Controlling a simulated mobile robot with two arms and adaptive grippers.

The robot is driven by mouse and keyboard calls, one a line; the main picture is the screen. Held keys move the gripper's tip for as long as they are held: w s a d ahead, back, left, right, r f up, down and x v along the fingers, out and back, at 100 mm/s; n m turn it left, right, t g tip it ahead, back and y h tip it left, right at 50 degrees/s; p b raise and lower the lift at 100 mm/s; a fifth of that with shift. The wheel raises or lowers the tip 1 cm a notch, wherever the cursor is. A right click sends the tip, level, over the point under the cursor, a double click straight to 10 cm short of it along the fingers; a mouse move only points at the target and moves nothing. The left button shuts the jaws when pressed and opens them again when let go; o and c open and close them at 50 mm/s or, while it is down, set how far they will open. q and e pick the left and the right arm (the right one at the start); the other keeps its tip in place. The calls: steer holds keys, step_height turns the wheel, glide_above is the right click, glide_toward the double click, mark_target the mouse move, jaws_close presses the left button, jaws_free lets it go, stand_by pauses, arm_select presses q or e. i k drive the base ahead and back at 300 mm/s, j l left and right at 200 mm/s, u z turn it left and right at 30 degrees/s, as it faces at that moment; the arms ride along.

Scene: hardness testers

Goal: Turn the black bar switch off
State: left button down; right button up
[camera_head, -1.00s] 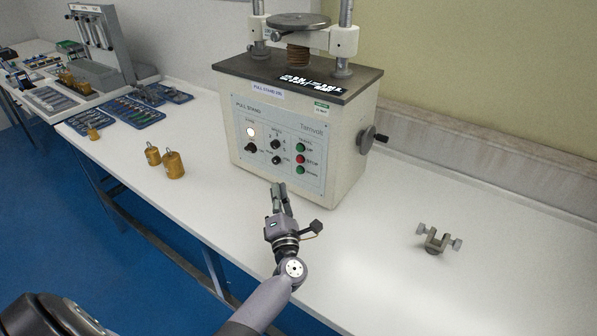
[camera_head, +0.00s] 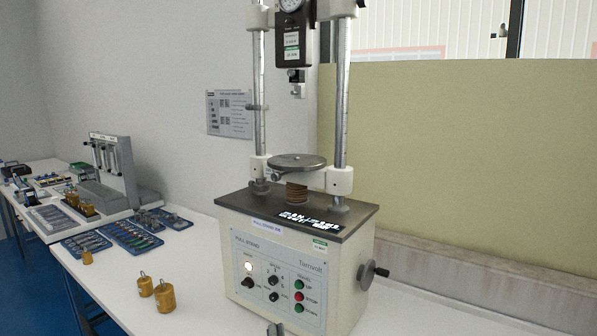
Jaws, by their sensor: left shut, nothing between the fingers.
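The black bar switch (camera_head: 248,283) is on the left of the pull stand's front panel, just below a lit white lamp (camera_head: 249,267). Its exact angle is too small to read. The pull stand (camera_head: 345,270) is a cream cabinet with a dark top, standing on the white bench. Only the fingertips of my left gripper (camera_head: 275,329) show at the bottom edge, in front of and below the panel. It is shut and empty, and appears apart from the switch. My right gripper is out of view.
Black knobs (camera_head: 274,281) and green and red buttons (camera_head: 299,296) sit to the right of the switch. A crank (camera_head: 374,271) sticks out on the cabinet's right side. Brass weights (camera_head: 164,296) stand on the bench at left. Two posts (camera_head: 341,100) rise above the cabinet.

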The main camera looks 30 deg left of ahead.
mark_target(248, 282)
steer(key=u, duration=1.3)
steer(key=i+j+z, duration=0.2)
steer(key=l, duration=0.1)
